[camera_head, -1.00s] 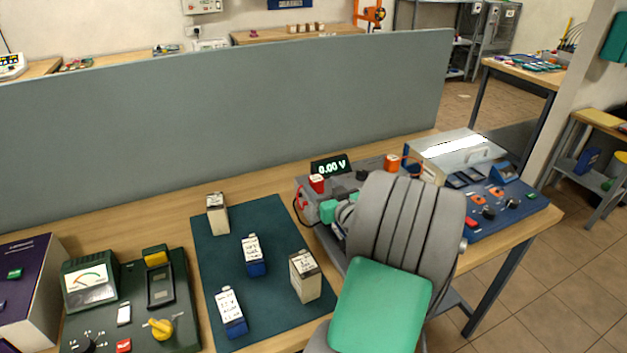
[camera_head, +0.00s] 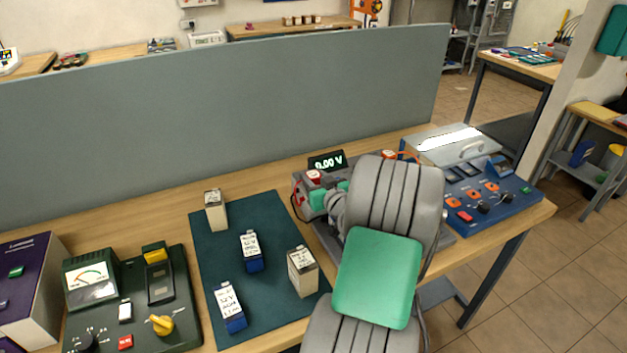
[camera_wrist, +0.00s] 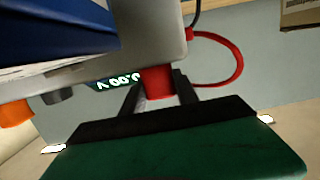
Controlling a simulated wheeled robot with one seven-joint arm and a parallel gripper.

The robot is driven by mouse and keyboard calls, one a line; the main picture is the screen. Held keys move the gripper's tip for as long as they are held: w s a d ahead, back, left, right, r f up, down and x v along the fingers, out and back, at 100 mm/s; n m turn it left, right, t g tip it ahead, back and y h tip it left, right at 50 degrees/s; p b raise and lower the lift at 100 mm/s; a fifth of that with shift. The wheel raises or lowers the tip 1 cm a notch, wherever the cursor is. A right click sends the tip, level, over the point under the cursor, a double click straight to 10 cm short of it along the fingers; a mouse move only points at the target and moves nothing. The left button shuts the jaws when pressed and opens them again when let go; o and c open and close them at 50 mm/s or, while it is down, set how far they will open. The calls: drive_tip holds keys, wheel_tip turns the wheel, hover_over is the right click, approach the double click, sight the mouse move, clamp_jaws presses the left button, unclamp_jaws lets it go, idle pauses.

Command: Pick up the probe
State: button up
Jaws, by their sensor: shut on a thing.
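The probe (camera_wrist: 157,83) is a red block between my two dark fingers in the wrist view; a red cable loops near it on the right. In the head view the red probe (camera_head: 314,176) is at the left end of the grey tester, in front of the display. My gripper (camera_wrist: 162,88), with a green body, is shut on the probe. In the head view my gripper (camera_head: 318,196) is partly covered by my own grey arm. I cannot tell whether the probe still touches the tester. A second, orange-red probe (camera_head: 388,154) with an orange cable is to the right.
The lit display (camera_head: 327,162) reads 0.00 V. A blue panel unit (camera_head: 490,207) stands right, and several batteries stand on a dark green mat (camera_head: 275,215) left. A green meter (camera_head: 125,312) is farther left. A grey partition (camera_head: 230,125) runs behind the bench.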

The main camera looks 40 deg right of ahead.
clamp_jaws()
